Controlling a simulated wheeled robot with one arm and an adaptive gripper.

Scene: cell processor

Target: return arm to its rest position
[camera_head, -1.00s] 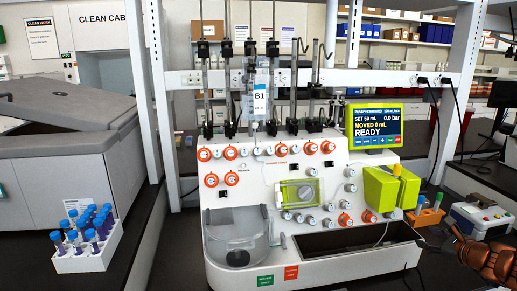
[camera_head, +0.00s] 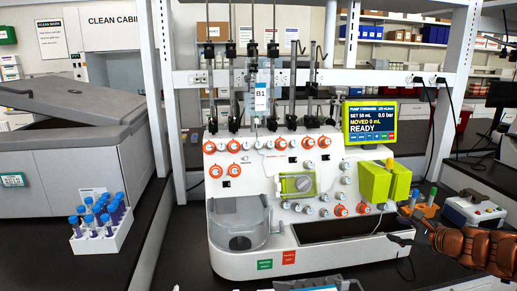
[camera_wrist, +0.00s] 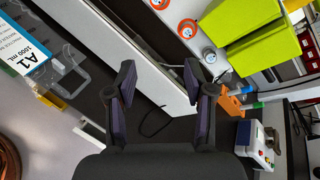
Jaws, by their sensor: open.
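My gripper (camera_wrist: 163,95) is open and empty in the wrist view, with its two dark fingers spread apart. It is near the front right of the cell processor, over a dark bench top. In the head view the brown-orange segments at the lower right are my arm; my gripper cannot be made out clearly there. The cell processor (camera_head: 225,262) is a white machine with orange-ringed knobs and a green-framed screen (camera_head: 369,122) reading READY. A bag marked B1 (camera_head: 261,98) hangs above it.
A white rack (camera_head: 103,238) of blue-capped tubes stands at left. A bag labelled A1 (camera_wrist: 30,62) lies close by in the wrist view. An orange holder (camera_wrist: 231,104) and a grey-white device (camera_head: 473,210) are at right. Dark bench (camera_head: 180,255) is free left of the machine.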

